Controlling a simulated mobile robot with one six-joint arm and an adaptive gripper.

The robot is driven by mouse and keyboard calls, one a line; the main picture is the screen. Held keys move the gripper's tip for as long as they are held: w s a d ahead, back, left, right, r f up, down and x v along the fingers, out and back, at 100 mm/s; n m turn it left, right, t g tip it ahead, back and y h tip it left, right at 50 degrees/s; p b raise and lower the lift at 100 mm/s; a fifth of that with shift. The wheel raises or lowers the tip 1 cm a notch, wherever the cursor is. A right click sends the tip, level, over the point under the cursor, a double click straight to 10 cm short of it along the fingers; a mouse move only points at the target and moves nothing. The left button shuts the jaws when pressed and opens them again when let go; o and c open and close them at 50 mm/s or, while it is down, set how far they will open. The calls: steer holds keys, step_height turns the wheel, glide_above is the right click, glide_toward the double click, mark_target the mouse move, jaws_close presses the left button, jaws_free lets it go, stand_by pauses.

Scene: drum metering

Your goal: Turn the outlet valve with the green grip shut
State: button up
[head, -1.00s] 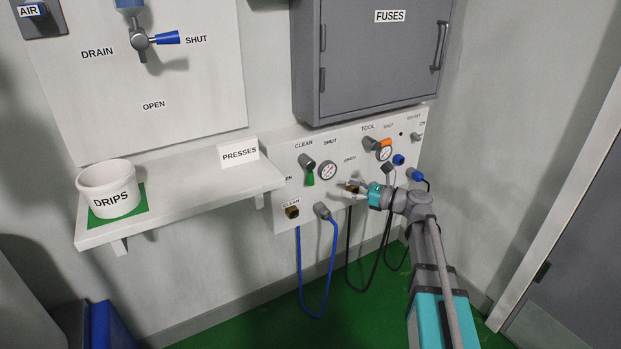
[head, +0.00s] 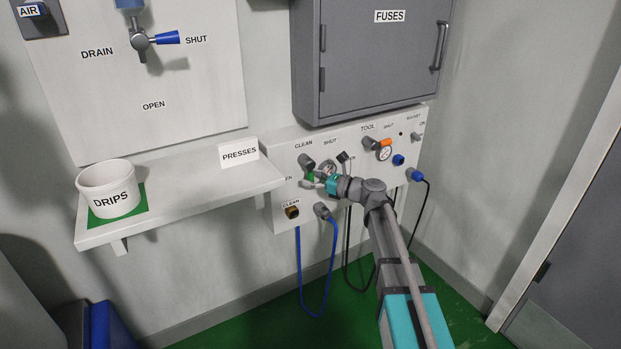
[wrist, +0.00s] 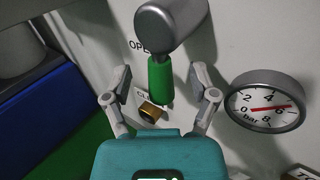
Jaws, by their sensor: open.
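The outlet valve has a grey round body (wrist: 172,22) and a green grip (wrist: 160,80). In the head view the green grip (head: 310,177) hangs downward below the valve body (head: 306,161), under the word CLEAN and partly hidden by my gripper. My gripper (head: 312,180) is at the valve. In the wrist view my gripper (wrist: 160,88) is open, with one finger on each side of the green grip and a visible gap to each. SHUT is lettered to the valve's right; the OPEN lettering is partly covered in the wrist view.
A pressure gauge (wrist: 266,103) stands out just right of the valve, close to my right finger. A brass fitting (head: 292,212) and a blue hose (head: 299,270) are below. The orange-gripped TOOL valve (head: 380,143) is farther right. A shelf (head: 180,197) juts out at left.

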steer(key=shift+a, duration=0.15)
jaws_close()
stand_by(0.4)
